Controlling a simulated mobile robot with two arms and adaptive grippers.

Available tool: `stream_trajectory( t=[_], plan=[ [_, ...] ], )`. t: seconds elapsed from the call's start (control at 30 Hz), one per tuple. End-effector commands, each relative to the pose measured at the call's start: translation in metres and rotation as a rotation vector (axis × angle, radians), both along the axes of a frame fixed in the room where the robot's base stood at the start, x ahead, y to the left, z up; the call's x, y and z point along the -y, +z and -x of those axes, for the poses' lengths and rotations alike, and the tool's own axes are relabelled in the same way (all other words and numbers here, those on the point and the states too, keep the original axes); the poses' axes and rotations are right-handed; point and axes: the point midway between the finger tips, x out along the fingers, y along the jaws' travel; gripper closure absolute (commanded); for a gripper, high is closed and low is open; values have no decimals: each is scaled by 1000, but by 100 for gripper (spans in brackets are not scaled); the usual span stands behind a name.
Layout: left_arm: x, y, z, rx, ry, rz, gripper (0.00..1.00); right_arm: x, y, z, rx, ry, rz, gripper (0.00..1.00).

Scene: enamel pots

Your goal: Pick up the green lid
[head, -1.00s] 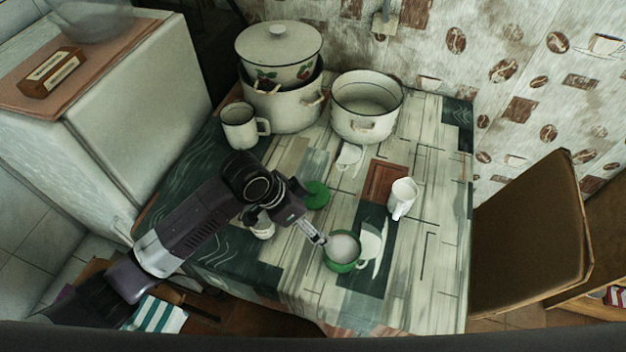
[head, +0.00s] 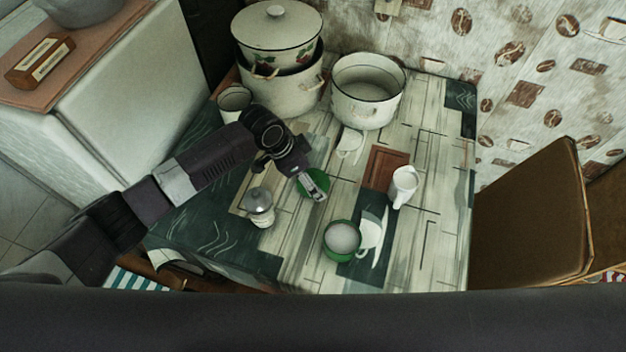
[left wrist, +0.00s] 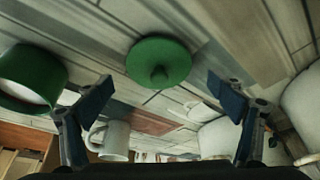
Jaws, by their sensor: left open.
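The green lid (head: 309,180) lies on the table in the head view, partly hidden by my left gripper (head: 315,186). In the left wrist view the whole lid (left wrist: 158,61) shows as a green disc with a darker knob at its middle. My left gripper (left wrist: 160,100) is open and empty, with its two fingers wide apart. The lid lies beyond the fingertips and between them in that view, not touched there. The green pot (head: 342,240) stands open below and right of the lid, and it also shows in the left wrist view (left wrist: 38,75). My right gripper is not seen.
A white mug (head: 404,186) stands right of the lid. A small lidded shaker (head: 259,207) stands to the left. Large enamel pots (head: 366,93), some stacked (head: 280,92), and a cup (head: 233,99) stand at the back. The table's right side is mostly clear.

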Motion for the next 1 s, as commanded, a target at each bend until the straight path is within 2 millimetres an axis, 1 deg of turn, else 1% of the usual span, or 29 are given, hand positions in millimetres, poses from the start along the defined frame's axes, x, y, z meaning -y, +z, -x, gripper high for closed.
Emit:
stream_trajectory(
  t=[0.03,0.13,0.23,0.43,0.47,0.83,0.87,1.0],
  plan=[
    [3,-6,0,-2,-1,0,13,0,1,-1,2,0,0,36],
    [5,-14,-2,0,0,-1,13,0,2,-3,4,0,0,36],
    [7,-18,-2,1,0,0,13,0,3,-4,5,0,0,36],
    [7,-18,-2,1,-1,-1,13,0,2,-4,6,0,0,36],
    [7,-18,-2,1,-1,-1,15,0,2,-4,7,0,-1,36],
    [7,-18,-2,0,-1,0,56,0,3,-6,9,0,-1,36],
    [7,-18,-2,1,-1,-1,58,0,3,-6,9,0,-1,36],
    [7,-18,-2,1,-1,-1,58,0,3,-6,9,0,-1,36]
  ],
)
